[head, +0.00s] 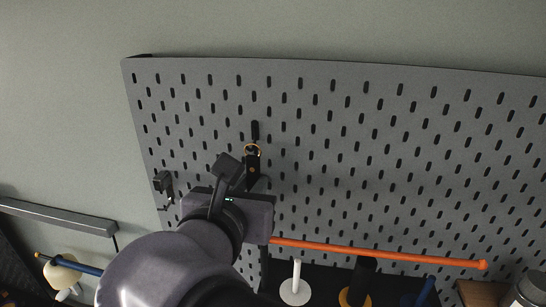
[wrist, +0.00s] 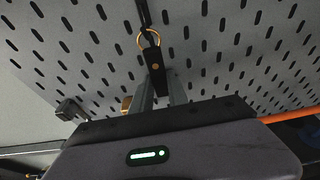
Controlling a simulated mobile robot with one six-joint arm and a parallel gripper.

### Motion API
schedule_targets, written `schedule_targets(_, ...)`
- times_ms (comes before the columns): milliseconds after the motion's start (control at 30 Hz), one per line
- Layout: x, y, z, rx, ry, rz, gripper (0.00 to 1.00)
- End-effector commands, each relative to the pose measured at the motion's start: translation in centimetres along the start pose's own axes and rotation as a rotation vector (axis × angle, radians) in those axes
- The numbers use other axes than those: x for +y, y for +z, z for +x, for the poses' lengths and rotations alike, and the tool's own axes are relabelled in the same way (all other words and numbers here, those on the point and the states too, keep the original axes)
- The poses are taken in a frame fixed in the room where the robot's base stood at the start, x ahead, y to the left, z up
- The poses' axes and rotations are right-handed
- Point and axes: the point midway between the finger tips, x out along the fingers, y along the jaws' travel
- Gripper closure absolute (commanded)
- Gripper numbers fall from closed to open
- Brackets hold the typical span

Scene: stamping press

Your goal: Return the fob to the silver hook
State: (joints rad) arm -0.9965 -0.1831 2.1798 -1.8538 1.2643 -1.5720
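The fob (head: 252,168) is a dark strap with a brass stud and a gold ring at its top, upright in front of the pegboard. It also shows in the wrist view (wrist: 154,62). The ring meets a slim black piece (head: 255,131) above it; I cannot tell whether it hangs from that. My gripper (wrist: 163,92) is at the fob's lower end, with grey fingers to either side of it. Whether the fingers press on the strap is not clear. I cannot make out a clearly silver hook; a small dark fitting (head: 163,184) with prongs is at the board's left edge.
The grey slotted pegboard (head: 400,130) fills the background, its right part bare. An orange bar (head: 380,252) runs across below, right of my gripper. Below it stand a white spindle (head: 296,287) and a black one with a yellow base (head: 358,285).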

Motion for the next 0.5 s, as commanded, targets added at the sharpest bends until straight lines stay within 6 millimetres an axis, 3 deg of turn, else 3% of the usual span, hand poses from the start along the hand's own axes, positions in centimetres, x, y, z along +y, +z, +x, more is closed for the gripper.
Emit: schedule_targets(500,0.0,0.26,0.01,0.0,0.0,0.0,1.0)
